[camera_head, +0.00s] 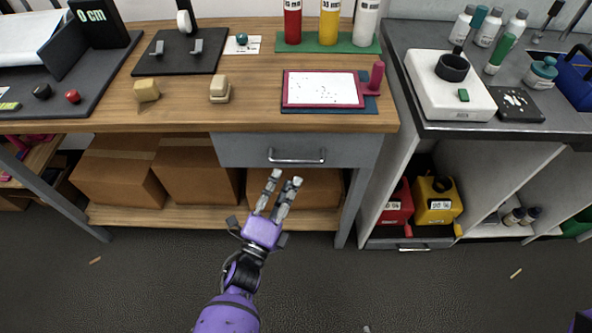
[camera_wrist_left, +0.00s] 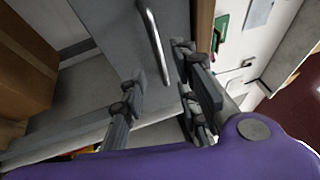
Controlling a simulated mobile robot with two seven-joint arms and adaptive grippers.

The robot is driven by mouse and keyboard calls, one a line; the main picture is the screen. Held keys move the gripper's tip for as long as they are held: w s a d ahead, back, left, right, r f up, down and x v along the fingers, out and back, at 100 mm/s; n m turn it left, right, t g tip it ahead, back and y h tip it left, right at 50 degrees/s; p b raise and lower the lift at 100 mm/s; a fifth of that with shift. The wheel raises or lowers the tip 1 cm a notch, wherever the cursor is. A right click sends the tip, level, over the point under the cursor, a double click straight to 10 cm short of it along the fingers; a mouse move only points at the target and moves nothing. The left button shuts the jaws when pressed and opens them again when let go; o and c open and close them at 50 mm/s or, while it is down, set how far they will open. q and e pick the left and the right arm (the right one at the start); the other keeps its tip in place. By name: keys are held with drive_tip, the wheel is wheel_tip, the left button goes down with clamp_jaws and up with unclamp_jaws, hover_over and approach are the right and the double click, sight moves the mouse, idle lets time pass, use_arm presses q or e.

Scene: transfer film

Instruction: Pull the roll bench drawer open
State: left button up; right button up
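The roll bench drawer (camera_head: 240,150) is a grey front under the wooden bench top and looks shut. Its silver bar handle (camera_head: 297,157) runs level across the front. My left gripper (camera_head: 285,177) is in front of and just below the handle in the head view, its two fingers apart and empty. In the left wrist view the handle (camera_wrist_left: 154,42) appears ahead, its near end between the two fingers of the left gripper (camera_wrist_left: 160,68). I cannot tell whether a finger touches it.
The wooden bench top (camera_head: 190,117) holds a white-and-pink tray (camera_head: 323,88), yellowish blocks and bottles. Cardboard boxes (camera_head: 117,175) fill the shelf below. A grey-topped cabinet (camera_head: 440,128) stands close on the right. The dark floor (camera_head: 130,290) in front is mostly clear.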

sight(296, 160)
use_arm(q)
drive_tip(key=x, duration=0.8)
drive_tip(key=shift+a+p, duration=0.15)
drive_tip(key=shift+p, duration=0.2)
clamp_jaws()
